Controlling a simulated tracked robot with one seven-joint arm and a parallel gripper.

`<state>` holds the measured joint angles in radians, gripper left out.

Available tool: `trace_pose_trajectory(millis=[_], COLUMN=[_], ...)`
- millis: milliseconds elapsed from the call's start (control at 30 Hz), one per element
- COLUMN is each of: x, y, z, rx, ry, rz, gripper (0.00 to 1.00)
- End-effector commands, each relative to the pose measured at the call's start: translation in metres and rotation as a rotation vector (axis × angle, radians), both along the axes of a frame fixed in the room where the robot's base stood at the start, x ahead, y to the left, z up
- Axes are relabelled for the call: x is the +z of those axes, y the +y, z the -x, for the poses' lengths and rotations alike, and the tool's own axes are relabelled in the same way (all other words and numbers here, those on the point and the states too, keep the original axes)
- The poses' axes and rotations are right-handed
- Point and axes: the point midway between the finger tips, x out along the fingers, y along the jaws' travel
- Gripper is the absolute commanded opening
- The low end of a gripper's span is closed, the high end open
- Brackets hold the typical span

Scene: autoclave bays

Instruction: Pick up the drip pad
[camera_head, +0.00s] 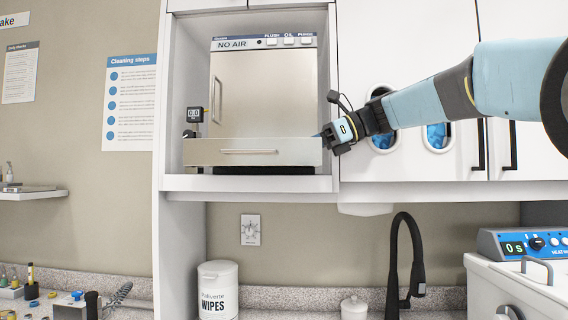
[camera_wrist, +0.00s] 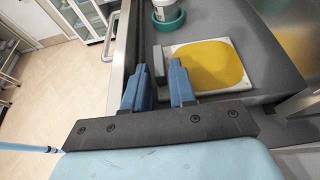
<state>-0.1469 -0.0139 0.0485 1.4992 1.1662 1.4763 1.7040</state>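In the wrist view the drip pad (camera_wrist: 216,64) is a yellow rounded square on a white plate. It lies flat on a dark grey surface. A small grey tab (camera_wrist: 158,62) stands at the plate's left edge. My gripper (camera_wrist: 158,76) is open, its two blue fingers apart. The right finger is close to the plate's left edge, and the tab shows between and beyond the fingertips; I cannot tell whether they touch. In the head view my gripper (camera_head: 322,136) is at the right end of the machine's front drawer (camera_head: 230,152). The pad is hidden there.
The machine (camera_head: 262,85) reads NO AIR and stands in a white cabinet bay (camera_head: 175,110). A small gauge (camera_head: 194,115) is at its left. A teal and white cup (camera_wrist: 167,14) stands beyond the pad. A black tap (camera_head: 405,260) and a wipes tub (camera_head: 218,290) are below.

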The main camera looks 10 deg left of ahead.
Motion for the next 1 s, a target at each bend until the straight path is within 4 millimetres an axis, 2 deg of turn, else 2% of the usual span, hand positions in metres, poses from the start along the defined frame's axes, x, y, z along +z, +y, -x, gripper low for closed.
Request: trace_pose_trajectory(millis=[300,567,1000], x=[-0.0016,-0.0016,-0.0001], y=[0.0044,0.0045,0.0047], z=[0.0004,0.0004,0.0004], rx=[0.0,0.001,0.001], ry=[-0.001,-0.001,-0.001], rz=[0.0,0.0,0.0], gripper=[0.25,0.0,0.0])
